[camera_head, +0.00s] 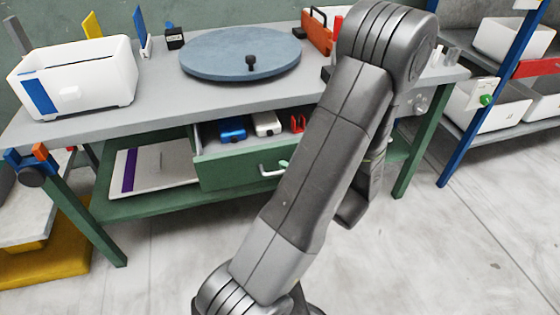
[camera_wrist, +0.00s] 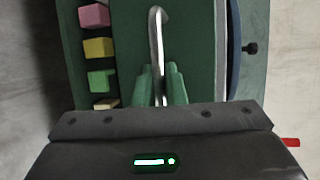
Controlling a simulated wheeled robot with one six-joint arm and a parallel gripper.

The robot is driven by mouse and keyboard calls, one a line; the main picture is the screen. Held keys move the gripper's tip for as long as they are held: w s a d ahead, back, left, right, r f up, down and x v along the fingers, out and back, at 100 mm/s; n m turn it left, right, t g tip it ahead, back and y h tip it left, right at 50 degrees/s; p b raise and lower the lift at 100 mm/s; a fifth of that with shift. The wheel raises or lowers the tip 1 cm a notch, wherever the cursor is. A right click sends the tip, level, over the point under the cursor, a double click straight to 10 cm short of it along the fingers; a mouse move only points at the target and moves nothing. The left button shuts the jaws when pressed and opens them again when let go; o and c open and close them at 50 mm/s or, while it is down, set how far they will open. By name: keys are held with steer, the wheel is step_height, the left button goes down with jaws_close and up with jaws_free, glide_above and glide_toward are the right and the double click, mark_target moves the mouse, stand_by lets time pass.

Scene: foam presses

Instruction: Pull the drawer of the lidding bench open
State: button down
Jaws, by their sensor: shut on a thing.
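The lidding bench (camera_head: 90,122) has a grey top and green legs. Its green drawer (camera_head: 230,168) is partly open, with blue, white and red things showing inside. The pale bar handle (camera_head: 271,172) is on the drawer front, partly hidden by my arm. In the wrist view the drawer front (camera_wrist: 195,55) faces me, and the handle (camera_wrist: 156,30) runs between the green fingers of my gripper (camera_wrist: 160,85). My gripper is shut on the handle. In the head view my arm hides most of the gripper.
A blue-grey turntable (camera_head: 235,58) and a white bin (camera_head: 75,80) stand on the bench top. A white panel (camera_head: 150,168) lies on the lower shelf. A rack with white bins (camera_head: 490,108) stands at right. The floor (camera_head: 440,250) in front is clear.

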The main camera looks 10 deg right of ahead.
steer(key=s+b, duration=0.4)
steer(key=s, duration=1.2)
steer(key=shift+s+d, duration=0.25)
steer(key=shift+d, duration=0.05)
steer(key=c, duration=1.5)
jaws_free()
steer(key=p+v, duration=0.2)
steer(key=v, duration=1.1)
steer(key=shift+s+d, duration=0.2)
steer(key=shift+s, duration=0.15)
steer(key=b+x, duration=0.2)
steer(key=x, duration=1.2)
steer(key=shift+r, duration=0.1)
